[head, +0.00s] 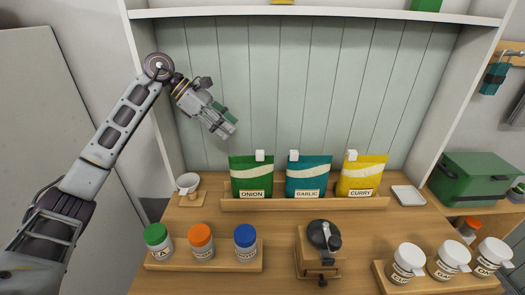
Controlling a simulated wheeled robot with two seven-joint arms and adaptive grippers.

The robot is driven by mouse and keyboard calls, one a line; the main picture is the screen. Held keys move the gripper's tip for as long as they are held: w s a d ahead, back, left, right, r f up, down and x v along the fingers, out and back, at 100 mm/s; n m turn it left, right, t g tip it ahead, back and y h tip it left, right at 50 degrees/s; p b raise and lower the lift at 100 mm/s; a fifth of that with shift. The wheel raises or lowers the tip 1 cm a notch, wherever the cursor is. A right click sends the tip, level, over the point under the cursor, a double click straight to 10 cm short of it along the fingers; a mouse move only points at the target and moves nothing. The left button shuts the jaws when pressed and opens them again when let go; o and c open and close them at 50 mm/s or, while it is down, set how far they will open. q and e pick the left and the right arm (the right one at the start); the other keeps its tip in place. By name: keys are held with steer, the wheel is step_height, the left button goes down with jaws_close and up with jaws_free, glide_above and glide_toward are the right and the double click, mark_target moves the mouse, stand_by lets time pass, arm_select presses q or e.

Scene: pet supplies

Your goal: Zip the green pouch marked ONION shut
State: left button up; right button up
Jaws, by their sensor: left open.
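The green pouch marked ONION (251,176) stands upright at the left end of a wooden rack, with a pale band across its front. A white slider (260,155) sits at its top edge, right of the middle. My left gripper (229,131) is open, above and a little left of the pouch, clear of it and pointing down to the right. A dark green piece shows beside its fingers; I cannot tell whether it is part of the gripper. My right gripper is not in view.
Beside it stand a teal GARLIC pouch (308,177) and a yellow CURRY pouch (361,176), each with a white slider. In front are lidded jars (202,243), a dark grinder (323,236) and white-lidded jars (408,262). A white cup (188,183) stands left of the rack (305,204).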

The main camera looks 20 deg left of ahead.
mark_target(258, 151)
arm_select(q)
steer(key=shift+x, duration=0.95)
steer(key=p+x, duration=0.1)
steer(key=x, duration=0.4)
steer(key=shift+d+f, duration=0.15)
steer(key=x, duration=0.5)
steer(key=shift+p, duration=0.4)
steer(key=shift+w+d+f, duration=0.15)
steer(key=shift+d+f, duration=0.3)
steer(key=shift+f, duration=0.05)
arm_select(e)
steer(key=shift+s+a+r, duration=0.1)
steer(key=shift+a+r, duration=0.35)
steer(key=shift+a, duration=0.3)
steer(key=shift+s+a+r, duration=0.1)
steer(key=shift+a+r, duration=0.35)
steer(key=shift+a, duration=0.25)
